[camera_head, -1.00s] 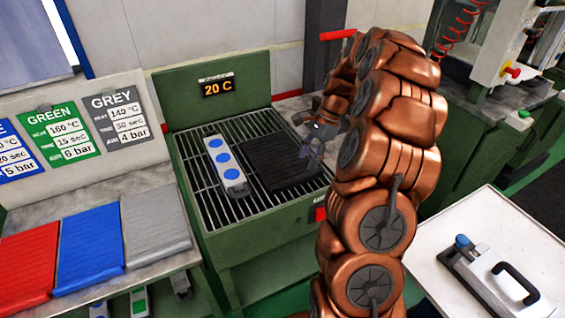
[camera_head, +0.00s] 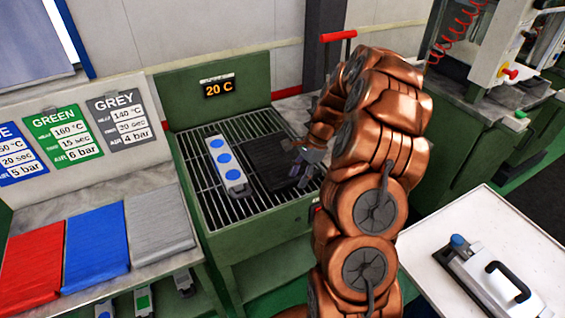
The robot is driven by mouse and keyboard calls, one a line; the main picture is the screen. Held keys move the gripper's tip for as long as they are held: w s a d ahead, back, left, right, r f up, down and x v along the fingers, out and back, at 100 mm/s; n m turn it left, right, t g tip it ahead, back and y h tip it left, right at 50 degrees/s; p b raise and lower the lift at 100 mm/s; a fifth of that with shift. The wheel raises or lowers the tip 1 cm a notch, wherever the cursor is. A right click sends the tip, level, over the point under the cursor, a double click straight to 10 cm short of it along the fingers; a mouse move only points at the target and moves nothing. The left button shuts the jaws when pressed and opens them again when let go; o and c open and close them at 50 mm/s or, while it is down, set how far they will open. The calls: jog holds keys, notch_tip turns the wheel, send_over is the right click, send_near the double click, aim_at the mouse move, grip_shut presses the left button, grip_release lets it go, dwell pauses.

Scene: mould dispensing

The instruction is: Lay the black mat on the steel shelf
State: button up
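The black mat (camera_head: 268,158) is a dark, flat, ribbed sheet. It lies over the right part of the slatted steel shelf (camera_head: 206,196) in the green station with the "20 C" display. I cannot tell whether it rests fully on the bars. My gripper (camera_head: 304,178) is at the mat's right side, low over it, and covers part of that edge. The fingers are small and dark here, so whether they are closed on the mat does not show. My copper arm hides the area to the right of the station.
A white mould plate with blue dots (camera_head: 228,166) lies on the slats left of the mat. Red (camera_head: 35,262), blue (camera_head: 96,245) and grey (camera_head: 158,225) mats lie on a bench at left. A white table (camera_head: 510,245) with a handled tool (camera_head: 487,277) stands at right.

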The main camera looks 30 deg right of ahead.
grip_shut()
jog(key=shift+r, duration=0.15)
dwell(0.4)
